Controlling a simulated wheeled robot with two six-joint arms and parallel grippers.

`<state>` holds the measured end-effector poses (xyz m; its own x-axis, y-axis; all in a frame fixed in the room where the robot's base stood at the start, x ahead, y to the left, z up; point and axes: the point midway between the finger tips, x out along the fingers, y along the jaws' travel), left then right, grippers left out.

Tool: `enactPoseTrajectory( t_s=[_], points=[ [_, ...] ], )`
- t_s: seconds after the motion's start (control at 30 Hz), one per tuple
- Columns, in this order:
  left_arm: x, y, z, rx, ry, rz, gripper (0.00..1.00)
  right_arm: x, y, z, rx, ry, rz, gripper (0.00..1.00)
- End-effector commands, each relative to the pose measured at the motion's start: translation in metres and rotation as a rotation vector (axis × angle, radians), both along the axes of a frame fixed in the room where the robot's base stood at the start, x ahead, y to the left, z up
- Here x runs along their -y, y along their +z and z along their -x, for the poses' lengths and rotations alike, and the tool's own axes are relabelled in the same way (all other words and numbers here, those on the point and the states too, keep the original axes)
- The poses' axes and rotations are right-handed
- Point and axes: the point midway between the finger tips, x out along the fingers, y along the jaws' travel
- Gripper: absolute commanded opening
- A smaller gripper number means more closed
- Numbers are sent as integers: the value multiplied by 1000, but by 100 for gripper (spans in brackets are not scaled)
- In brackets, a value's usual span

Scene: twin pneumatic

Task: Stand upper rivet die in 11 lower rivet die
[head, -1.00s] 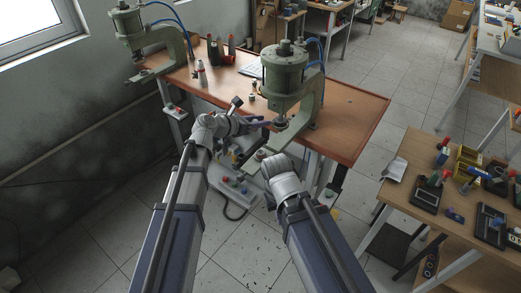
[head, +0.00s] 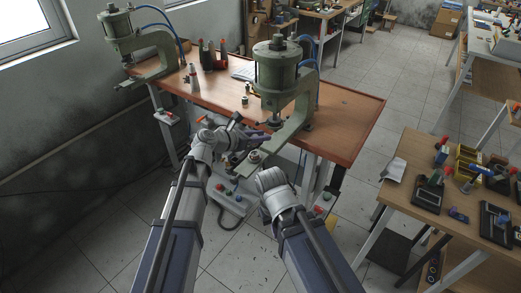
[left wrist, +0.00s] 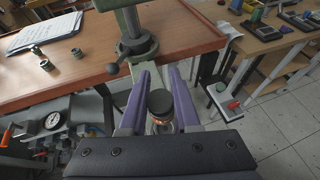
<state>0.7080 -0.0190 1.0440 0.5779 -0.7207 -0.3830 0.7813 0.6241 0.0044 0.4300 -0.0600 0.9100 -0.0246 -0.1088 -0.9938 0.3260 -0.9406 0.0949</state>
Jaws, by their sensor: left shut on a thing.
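The near green press (head: 272,75) stands at the bench's front edge, its lower arm reaching toward me. A small round metal piece (head: 254,156), seemingly the lower rivet die, stands upright on that lower arm. My left gripper (head: 266,136) is just behind it, under the press head. In the left wrist view its purple fingers (left wrist: 160,75) are shut on a dark round-topped piece (left wrist: 160,101), seemingly the upper rivet die. A coppery, shiny part shows below its top. Its lower end is hidden, so I cannot tell if it touches anything. My right gripper is out of view beyond the right forearm.
The wooden bench (head: 340,115) carries small metal parts (left wrist: 75,53) and a clipboard (left wrist: 43,32). The press ram (left wrist: 136,47) hangs close ahead of my left fingers. A second press (head: 112,28) stands left. A control box (head: 232,197) sits below. A cluttered table (head: 395,190) is right.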

Motion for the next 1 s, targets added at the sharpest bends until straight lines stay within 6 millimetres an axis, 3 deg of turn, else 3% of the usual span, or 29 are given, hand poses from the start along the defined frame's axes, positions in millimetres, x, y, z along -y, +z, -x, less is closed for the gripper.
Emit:
enactPoseTrajectory(
  t_s=[0.17,0.43,0.87,0.9,1.0],
  points=[
    [0,-7,0,0,0,0,0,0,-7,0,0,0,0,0],
    [0,-38,0,0,0,0,0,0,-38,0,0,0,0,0],
    [0,-40,0,0,0,0,0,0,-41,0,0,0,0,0],
    [0,-39,0,0,0,0,35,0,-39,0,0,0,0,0],
    [0,-38,0,0,0,0,46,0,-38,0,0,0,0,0]
  ],
)
